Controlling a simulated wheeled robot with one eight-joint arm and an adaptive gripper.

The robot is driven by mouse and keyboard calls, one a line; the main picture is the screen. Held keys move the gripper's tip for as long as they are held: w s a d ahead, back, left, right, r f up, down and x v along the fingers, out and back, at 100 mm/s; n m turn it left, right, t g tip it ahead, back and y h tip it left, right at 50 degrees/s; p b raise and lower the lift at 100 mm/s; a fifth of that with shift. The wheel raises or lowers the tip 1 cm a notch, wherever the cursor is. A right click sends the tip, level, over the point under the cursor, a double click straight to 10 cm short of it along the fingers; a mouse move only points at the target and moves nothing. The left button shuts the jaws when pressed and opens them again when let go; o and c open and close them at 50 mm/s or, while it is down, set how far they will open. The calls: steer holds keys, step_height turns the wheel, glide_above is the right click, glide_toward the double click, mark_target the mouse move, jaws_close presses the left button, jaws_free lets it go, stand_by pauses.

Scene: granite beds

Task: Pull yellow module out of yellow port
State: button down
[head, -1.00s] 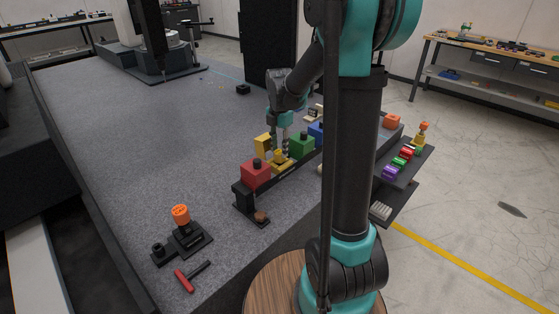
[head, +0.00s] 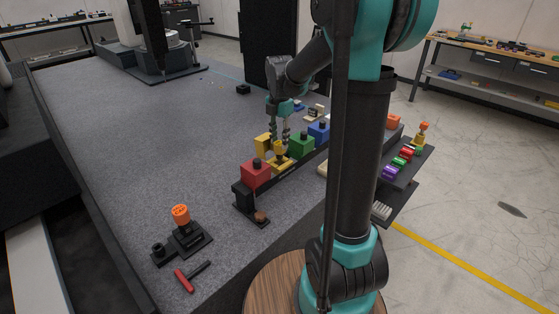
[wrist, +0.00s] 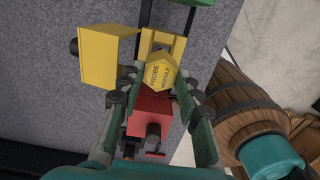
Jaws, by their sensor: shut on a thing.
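The yellow module (head: 280,147), marked "PROBE MODULE" in the wrist view (wrist: 160,76), sits between the fingers of my gripper (head: 280,143). My gripper is shut on it, with one finger on each side in the wrist view (wrist: 160,88). The yellow port (head: 284,166) is low on the black rail between the red and green boxes; its yellow frame also shows in the wrist view (wrist: 163,42). The module is above the port in the head view. I cannot tell whether its lower end is clear of the port. A yellow cover (head: 263,142) with a black knob stands beside it.
A red box (head: 256,174), a green box (head: 301,145) and a blue box (head: 318,132) flank the port closely on the black rail. An orange-topped fixture (head: 181,216) and a red-handled tool (head: 186,280) lie nearer. The grey bed behind is largely clear.

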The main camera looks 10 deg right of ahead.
steer(key=shift+r, duration=3.1)
